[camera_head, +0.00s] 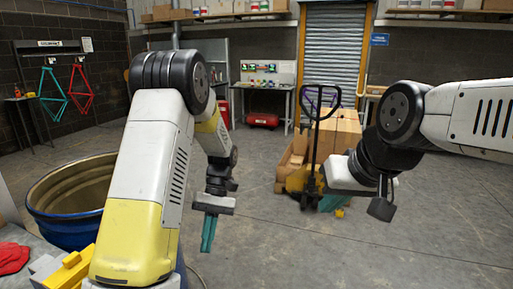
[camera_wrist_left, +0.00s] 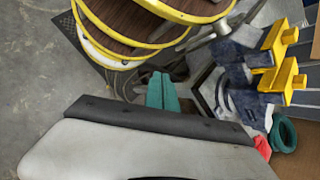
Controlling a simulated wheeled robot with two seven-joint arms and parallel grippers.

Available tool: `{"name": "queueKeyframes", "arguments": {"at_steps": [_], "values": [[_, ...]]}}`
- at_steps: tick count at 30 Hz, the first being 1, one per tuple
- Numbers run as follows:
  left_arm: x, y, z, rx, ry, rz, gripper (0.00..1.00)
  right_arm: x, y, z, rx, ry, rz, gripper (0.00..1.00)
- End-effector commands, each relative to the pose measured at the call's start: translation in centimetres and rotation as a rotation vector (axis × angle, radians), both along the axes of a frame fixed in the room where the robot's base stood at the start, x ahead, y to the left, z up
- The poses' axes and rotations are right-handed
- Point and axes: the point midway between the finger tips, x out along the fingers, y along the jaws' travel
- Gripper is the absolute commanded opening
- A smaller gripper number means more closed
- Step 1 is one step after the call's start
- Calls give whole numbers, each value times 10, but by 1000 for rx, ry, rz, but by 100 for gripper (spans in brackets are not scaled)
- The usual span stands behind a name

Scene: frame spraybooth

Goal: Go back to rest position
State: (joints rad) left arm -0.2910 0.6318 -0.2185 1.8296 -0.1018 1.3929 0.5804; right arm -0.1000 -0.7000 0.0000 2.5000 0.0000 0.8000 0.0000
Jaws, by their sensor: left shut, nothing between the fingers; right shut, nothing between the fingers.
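My left gripper (camera_head: 208,234) hangs fingers-down left of centre in the head view, above the concrete floor. Its teal fingers are together and empty. They also show shut in the left wrist view (camera_wrist_left: 162,92), above a cluttered area. My right arm comes in from the right at mid-height, bent at a dark joint. My right gripper (camera_head: 332,203) points down near the pallet truck in the picture, its teal fingers partly hidden by its pale body. It is shut, and I see nothing held in it.
A blue drum (camera_head: 65,222) stands at left beside a red cloth (camera_head: 12,258) and yellow clamps (camera_head: 68,270). A pallet truck (camera_head: 310,150) with cardboard boxes (camera_head: 338,130) stands ahead. Bike frames (camera_head: 82,92) hang on the left wall. Floor at lower right is clear.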

Motion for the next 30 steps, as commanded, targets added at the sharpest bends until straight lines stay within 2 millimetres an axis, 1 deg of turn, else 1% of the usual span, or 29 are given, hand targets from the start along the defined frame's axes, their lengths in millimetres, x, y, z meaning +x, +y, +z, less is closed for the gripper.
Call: {"name": "queueKeyframes", "arguments": {"at_steps": [1, 3, 8, 12, 15, 21, 24, 30], "values": [[-2, 1, 19, -51, -62, -8, 0, 0, 0, 0, 0, 0, 0, 0], [-5, 2, 39, -115, -143, -26, 0, 0, 0, 0, 0, 0, 0, 0], [-17, 2, 83, -240, -334, -82, 0, 0, 0, 0, 0, 0, 0, 0], [-33, 4, 117, -322, -509, -145, 0, 0, 0, 0, 0, 0, 0, 0], [-46, 5, 139, -366, -638, -195, 0, 0, 0, 0, 0, 0, 0, 0], [-75, 6, 175, -406, -897, -311, 0, 0, 0, 0, 0, 0, 0, 0], [-88, 7, 188, -407, -1013, -367, 0, 0, 0, 0, 0, 0, 0, 0], [-106, 7, 201, -387, -1162, -447, 0, 0, 0, 0, 0, 0, 0, 0]]}}
